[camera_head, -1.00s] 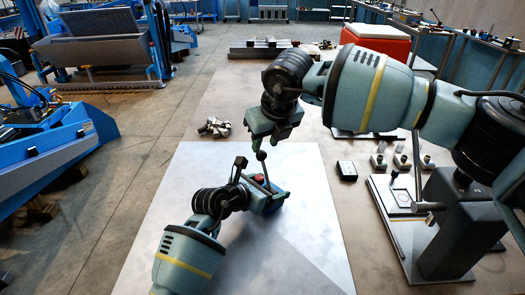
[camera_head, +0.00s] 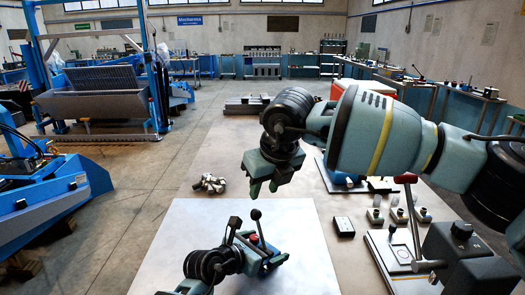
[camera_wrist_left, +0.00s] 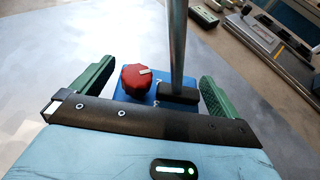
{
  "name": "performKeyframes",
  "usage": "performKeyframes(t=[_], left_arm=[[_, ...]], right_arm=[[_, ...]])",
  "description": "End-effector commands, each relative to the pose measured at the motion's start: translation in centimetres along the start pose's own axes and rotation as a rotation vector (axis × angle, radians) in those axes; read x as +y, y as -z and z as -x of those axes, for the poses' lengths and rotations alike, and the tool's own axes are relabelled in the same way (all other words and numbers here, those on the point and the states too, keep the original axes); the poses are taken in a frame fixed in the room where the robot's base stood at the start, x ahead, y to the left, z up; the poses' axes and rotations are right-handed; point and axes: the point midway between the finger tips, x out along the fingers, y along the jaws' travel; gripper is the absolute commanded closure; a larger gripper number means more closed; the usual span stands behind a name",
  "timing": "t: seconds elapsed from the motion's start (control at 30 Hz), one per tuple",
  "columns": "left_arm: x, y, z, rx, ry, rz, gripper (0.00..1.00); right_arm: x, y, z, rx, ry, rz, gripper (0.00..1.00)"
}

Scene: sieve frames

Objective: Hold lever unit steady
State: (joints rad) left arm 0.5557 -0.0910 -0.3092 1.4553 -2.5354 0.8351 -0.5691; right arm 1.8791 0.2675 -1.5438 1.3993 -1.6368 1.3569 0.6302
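The lever unit (camera_head: 272,262) has a blue base, a red knob (camera_head: 253,238) and a metal lever with a black ball (camera_head: 256,214) on top. It sits on the pale mat (camera_head: 310,270). My left gripper (camera_head: 262,258) is low at the unit. My right gripper (camera_head: 264,187) hangs fingers down above and behind the lever ball, open and empty.
A small black box (camera_head: 343,226) lies right of the mat. A plate with a red-handled lever (camera_head: 405,179) and several small grey pieces (camera_head: 397,214) stand further right. A metal part (camera_head: 209,183) lies behind the mat. A red box (camera_head: 380,97) stands behind my right arm.

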Motion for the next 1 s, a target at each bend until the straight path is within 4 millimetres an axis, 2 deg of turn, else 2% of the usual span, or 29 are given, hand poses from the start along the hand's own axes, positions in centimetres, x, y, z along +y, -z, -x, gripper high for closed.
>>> performKeyframes(t=[0.23, 0.37, 1.0], left_arm=[[0.0, 0.0, 0.1, 0.0, 0.0, 0.0, 0.0], [0.1, 0.0, 1.0, -0.001, -0.001, 0.0, 0.0], [0.0, 0.1, 10.4, 0.0, -0.001, -0.001, 0.0]], right_arm=[[0.0, 0.0, 0.0, 0.0, 0.0, 0.0, 0.66], [0.0, 0.0, 0.0, 0.0, 0.0, 0.0, 0.66], [0.0, 0.0, 0.0, 0.0, 0.0, 0.0, 0.66]])
